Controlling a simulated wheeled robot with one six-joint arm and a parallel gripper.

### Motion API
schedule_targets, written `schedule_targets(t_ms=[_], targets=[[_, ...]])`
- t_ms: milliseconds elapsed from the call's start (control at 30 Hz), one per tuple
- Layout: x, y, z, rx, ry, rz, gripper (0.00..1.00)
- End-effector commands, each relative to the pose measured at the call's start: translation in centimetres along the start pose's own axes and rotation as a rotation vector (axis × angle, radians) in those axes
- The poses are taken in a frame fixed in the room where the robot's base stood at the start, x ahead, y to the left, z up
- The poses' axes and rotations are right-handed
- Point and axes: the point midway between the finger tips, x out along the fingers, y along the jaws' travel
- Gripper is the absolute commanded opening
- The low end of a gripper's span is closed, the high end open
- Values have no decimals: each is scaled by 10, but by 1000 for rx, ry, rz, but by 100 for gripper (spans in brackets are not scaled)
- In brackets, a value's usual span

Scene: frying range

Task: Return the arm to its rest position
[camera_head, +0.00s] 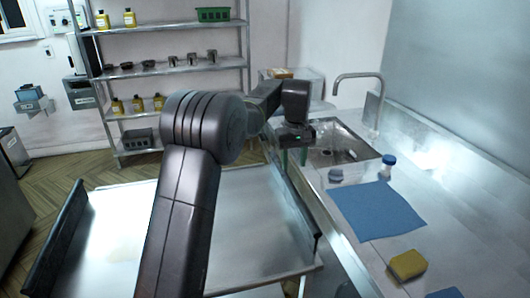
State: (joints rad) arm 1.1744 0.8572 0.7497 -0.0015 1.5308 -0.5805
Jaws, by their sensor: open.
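My arm reaches up from the bottom of the view, bends at the elbow, and extends away over the left edge of the steel counter (455,200). My gripper (293,157) hangs at its far end, pointing down beside the sink (335,150). Two greenish fingertips show apart, with nothing seen between them. Part of the gripper is small and dark, so its detail is hard to make out.
A blue cloth (376,210), a yellow sponge (408,265), a blue-capped bottle (387,166) and a small container (335,175) are on the counter. A faucet (358,76) rises behind the sink. A steel tray surface (255,225) lies under my arm. Shelves (170,71) stand behind.

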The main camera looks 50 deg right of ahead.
Motion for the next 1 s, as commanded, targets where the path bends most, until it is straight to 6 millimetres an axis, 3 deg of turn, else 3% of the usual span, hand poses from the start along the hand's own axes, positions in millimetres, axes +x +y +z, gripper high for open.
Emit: schedule_targets(t_ms=[167, 700, 1000], targets=[[16, 0, 0, 0, -3, -2, 44], [116, -2, 0, -1, -5, -5, 44], [139, -6, 0, -2, -2, -3, 44]])
